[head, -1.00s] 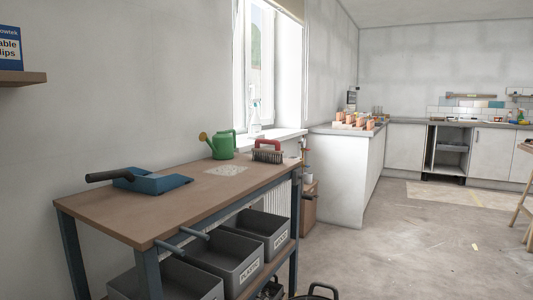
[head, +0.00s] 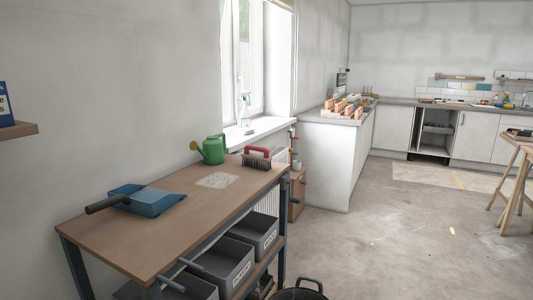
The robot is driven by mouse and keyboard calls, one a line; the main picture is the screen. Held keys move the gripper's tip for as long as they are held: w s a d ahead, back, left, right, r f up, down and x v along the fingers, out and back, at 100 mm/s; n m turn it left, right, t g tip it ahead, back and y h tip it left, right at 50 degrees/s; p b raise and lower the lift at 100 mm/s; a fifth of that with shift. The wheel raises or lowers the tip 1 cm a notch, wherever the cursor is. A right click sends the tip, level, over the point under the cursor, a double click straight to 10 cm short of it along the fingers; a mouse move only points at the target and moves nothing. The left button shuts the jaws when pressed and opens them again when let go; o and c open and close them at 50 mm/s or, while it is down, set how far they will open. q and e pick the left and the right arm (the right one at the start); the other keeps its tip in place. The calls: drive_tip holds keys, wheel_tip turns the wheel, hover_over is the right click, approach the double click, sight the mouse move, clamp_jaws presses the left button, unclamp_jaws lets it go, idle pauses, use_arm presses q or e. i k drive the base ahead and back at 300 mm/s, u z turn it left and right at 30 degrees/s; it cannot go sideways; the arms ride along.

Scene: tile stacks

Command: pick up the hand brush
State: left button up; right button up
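The hand brush (head: 257,157) has a red handle and dark bristles. It stands at the far right end of the brown workbench (head: 120,241) in the head view, beside a green watering can (head: 212,150). A blue dustpan (head: 153,200) with a black handle lies on the near left part of the same bench. Neither of my grippers shows in the head view, so whether they are open or shut is hidden.
Grey bins (head: 224,262) stand on the shelf under the bench. A black round-rimmed container (head: 299,291) is on the floor at the bottom edge. The floor (head: 400,240) right of the bench is mostly clear. A wooden trestle (head: 513,185) stands at the right edge.

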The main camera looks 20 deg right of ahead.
sight(249, 158)
drive_tip(key=z, duration=1.9)
drive_tip(key=i, duration=4.75)
drive_tip(key=u, duration=2.1)
drive_tip(key=i, duration=2.2)
drive_tip(key=u, duration=3.3)
